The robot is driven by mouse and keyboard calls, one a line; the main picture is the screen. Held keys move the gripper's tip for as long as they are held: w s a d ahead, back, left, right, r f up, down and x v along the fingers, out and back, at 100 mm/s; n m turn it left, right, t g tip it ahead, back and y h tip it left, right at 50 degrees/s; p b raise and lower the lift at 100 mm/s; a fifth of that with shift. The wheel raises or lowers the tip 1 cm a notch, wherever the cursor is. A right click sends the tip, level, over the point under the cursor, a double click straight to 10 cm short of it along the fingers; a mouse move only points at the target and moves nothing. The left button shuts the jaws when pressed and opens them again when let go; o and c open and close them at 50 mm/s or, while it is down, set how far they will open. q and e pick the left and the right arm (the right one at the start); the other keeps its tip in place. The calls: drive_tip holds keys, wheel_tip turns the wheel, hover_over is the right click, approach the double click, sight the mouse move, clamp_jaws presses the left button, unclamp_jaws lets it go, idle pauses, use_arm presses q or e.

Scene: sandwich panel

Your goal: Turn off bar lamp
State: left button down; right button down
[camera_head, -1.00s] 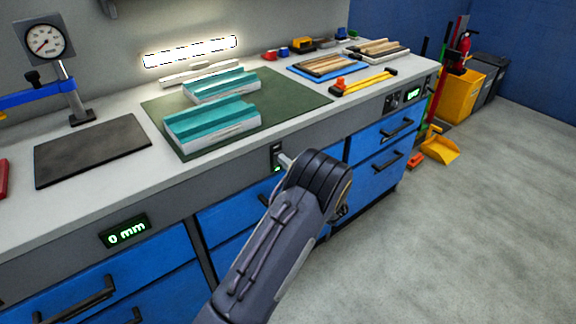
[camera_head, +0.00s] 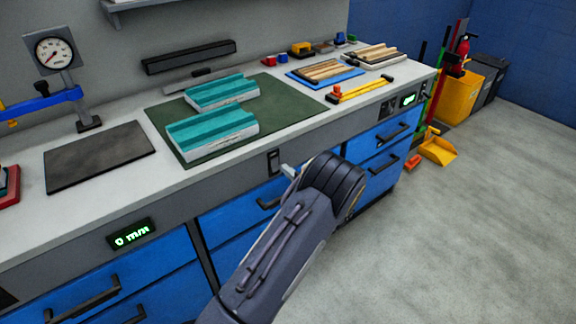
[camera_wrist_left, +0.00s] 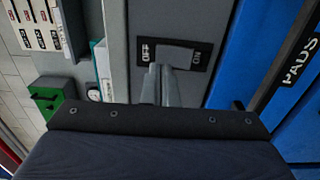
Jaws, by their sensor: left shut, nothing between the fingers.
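The bar lamp (camera_head: 188,57) on the wall behind the bench is dark. Its rocker switch (camera_head: 273,161) is on the grey front panel under the worktop. In the left wrist view the switch (camera_wrist_left: 176,54) shows the labels OFF and ON. My left gripper (camera_head: 288,170) is shut and empty, just to the right of the switch in the head view. In the left wrist view its fingertips (camera_wrist_left: 159,72) overlap the lower edge of the rocker near the OFF end; I cannot tell whether they touch. My right gripper is out of view.
Teal-topped blocks (camera_head: 212,130) lie on a green mat (camera_head: 282,112). A dial gauge stand (camera_head: 55,53) and a dark plate (camera_head: 98,156) are at left. Blue drawers with protruding handles (camera_head: 268,203) are below the panel.

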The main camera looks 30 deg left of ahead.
use_arm(q)
drive_tip(key=r+v, duration=0.1)
drive_tip(key=v, duration=0.9)
drive_tip(key=shift+r, duration=0.2)
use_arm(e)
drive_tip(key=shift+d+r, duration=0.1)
use_arm(q)
drive_tip(key=shift+d, duration=0.1)
